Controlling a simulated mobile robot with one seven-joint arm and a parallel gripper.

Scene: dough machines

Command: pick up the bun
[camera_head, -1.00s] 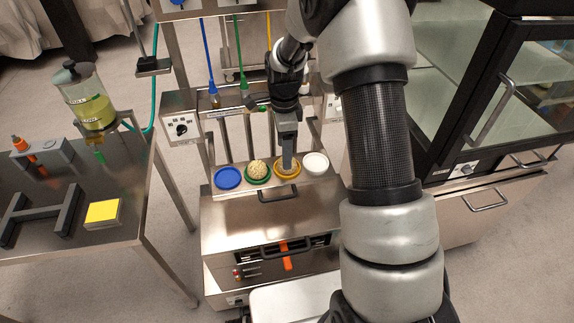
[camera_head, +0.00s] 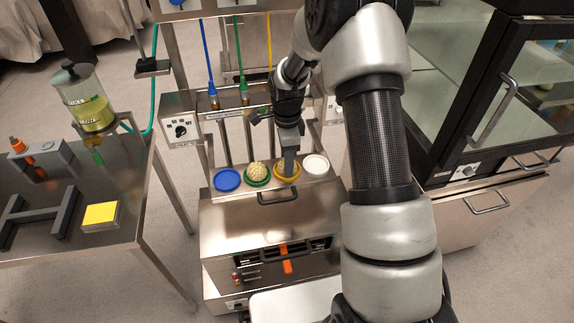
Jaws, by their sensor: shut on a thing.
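A round, pale, bumpy bun (camera_head: 257,171) sits on the green plate (camera_head: 257,183) on the steel machine's ledge. A second bun (camera_head: 281,163) is partly visible on the yellow plate (camera_head: 288,178), just right of it. My gripper (camera_head: 289,168) points down over the yellow plate with its fingers at this second bun. The fingers are shut on it and hide most of it. I cannot tell whether it is clear of the plate.
A blue plate (camera_head: 227,180) and a white plate (camera_head: 316,164) flank the row. Upright steel bars stand behind it. A side table (camera_head: 110,245) with a yellow block is at left. A glass-door cabinet (camera_head: 520,95) is at right.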

